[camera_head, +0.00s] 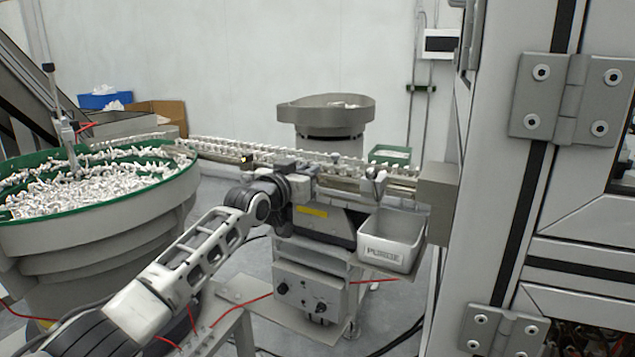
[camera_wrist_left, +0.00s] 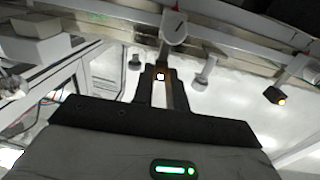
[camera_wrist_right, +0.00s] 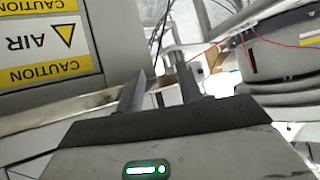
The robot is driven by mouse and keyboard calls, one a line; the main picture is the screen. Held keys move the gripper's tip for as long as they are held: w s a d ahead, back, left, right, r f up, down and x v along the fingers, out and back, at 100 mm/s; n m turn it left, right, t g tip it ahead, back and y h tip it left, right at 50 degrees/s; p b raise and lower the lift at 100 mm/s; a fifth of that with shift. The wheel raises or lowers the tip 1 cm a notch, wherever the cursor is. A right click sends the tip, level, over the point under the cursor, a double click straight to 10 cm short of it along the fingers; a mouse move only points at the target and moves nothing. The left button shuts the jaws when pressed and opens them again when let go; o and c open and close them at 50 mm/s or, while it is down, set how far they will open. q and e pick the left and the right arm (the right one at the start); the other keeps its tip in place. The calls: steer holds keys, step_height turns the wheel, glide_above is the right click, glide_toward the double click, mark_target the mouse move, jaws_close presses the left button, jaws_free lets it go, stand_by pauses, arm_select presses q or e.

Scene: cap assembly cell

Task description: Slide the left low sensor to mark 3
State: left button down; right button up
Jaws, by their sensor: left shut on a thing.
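My left gripper (camera_head: 303,184) is at the linear feed rail (camera_head: 340,180), on its near side. I cannot read any mark numbers. My right gripper (camera_wrist_right: 160,88) has its fingers apart with nothing between them; it is outside the head view.
A white purge bin (camera_head: 388,252) hangs under the rail's right end, beside the grey machine frame (camera_head: 580,165). A bowl feeder (camera_head: 95,235) full of white parts stands left. A caution-labelled panel (camera_wrist_right: 60,45) is close to my right gripper.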

arm_select(q)
steer(key=c, duration=1.4)
jaws_free()
steer(key=shift+w+a, duration=0.1)
steer(key=shift+a, duration=0.2)
steer(key=shift+d, duration=0.1)
steer(key=shift+s, duration=0.2)
steer(key=v, duration=1.5)
steer(key=shift+s+a, duration=0.2)
steer(key=shift+s, duration=0.1)
